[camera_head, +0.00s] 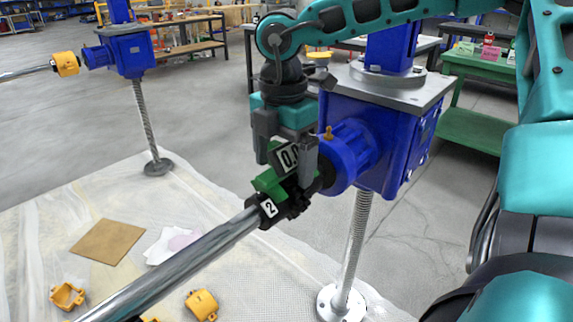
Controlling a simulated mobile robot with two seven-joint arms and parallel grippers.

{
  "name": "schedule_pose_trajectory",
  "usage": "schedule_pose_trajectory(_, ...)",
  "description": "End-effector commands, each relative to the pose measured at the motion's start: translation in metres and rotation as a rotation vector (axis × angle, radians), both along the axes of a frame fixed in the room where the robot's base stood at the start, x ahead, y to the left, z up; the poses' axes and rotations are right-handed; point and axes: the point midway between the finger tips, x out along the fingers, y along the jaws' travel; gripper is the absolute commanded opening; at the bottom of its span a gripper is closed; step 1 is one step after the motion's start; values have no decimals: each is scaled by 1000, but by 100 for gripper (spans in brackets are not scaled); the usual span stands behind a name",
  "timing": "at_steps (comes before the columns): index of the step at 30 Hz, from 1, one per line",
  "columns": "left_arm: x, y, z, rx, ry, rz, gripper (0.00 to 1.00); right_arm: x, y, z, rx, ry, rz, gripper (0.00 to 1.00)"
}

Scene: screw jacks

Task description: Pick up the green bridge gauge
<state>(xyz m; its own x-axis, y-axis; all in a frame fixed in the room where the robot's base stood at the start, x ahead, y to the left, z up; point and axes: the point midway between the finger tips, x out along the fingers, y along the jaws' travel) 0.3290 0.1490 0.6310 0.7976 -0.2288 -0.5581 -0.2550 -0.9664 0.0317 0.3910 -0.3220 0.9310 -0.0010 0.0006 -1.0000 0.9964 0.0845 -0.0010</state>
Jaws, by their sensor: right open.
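The green bridge gauge (268,183) sits on top of the dark coupling (292,206) between the steel shaft and the blue gearbox. Its dark display shows digits, partly covered by a finger. My right gripper (286,160) comes down from above, with its fingers apart on either side of the gauge's display. It is open, and I cannot tell whether either finger touches the gauge. The gauge's far side is hidden by the gripper. My left gripper is not in view.
The blue screw jack (398,135) stands just right of the gripper. The steel shaft (175,268) runs to the lower left. A second jack (131,54) stands at back left. Yellow guard pieces (201,304), brown cardboard (107,242) and white paper lie on the floor sheet.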

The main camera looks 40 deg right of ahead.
Motion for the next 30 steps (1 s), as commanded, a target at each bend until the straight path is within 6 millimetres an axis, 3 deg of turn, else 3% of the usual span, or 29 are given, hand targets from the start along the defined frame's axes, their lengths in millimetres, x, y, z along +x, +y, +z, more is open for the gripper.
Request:
schedule_pose_trajectory(7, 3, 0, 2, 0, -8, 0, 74, 0, 0, -2, 0, -2, 1, 89)
schedule_pose_trajectory(25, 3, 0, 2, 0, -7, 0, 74, 0, 0, -1, -1, -2, 1, 32)
schedule_pose_trajectory(30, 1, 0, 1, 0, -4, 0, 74, 1, 0, -1, -1, -4, 1, 29)
